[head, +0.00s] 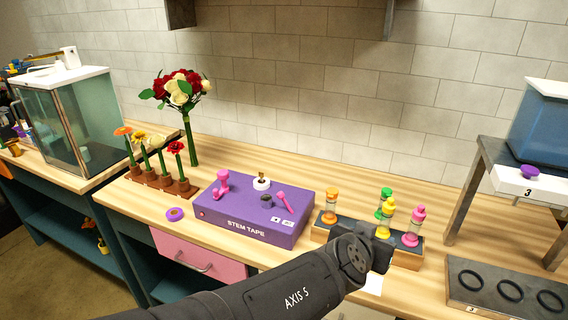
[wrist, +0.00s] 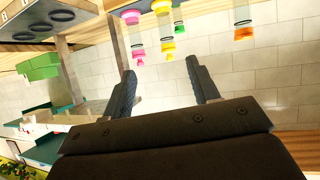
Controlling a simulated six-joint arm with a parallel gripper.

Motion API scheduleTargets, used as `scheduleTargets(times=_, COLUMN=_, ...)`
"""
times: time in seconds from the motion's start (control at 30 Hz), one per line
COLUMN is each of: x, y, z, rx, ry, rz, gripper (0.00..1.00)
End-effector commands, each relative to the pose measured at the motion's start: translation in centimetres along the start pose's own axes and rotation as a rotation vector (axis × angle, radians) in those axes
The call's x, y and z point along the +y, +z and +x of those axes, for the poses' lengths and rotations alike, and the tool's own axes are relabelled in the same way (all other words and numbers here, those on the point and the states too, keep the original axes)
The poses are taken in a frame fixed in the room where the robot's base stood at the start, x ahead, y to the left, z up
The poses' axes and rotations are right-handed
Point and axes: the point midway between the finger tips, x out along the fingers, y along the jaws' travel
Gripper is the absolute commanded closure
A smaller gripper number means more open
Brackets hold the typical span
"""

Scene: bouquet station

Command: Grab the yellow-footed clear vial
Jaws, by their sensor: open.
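The yellow-footed clear vial (head: 388,212) stands in a dark-topped wooden rack (head: 407,259), with yellow at both its top and base. In the wrist view, which looks upside down, the yellow vial (wrist: 168,47) lies just beyond the gap between my fingertips, slightly apart from them. My gripper (wrist: 160,70) is open and empty.
A pink vial (head: 415,226) stands close right of the yellow one, a green vial (head: 385,198) behind it, and an orange vial (head: 331,203) farther left. A purple stem tape box (head: 250,212) is left. A ringed tray (head: 510,290) is right.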

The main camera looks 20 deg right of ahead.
Motion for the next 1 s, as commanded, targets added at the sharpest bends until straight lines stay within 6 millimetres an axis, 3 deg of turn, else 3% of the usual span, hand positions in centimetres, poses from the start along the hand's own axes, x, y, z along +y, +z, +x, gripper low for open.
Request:
scheduleTargets(times=0.17, x=0.7, y=-1.0, z=0.7, rx=-0.013, ry=0.033, rz=0.020, gripper=0.45)
scheduleTargets(times=0.4, x=5.0, y=-6.6, z=4.4, rx=-0.138, ry=0.247, rz=0.198, gripper=0.45)
scheduleTargets(times=0.57, x=6.4, y=-9.7, z=6.6, rx=-0.283, ry=0.371, rz=0.357, gripper=0.45)
scheduleTargets(times=0.77, x=5.2, y=-12.6, z=8.4, rx=-0.511, ry=0.449, rz=0.539, gripper=0.45)
scheduleTargets(times=1.0, x=1.3, y=-15.3, z=9.0, rx=-0.795, ry=0.445, rz=0.675, gripper=0.45)
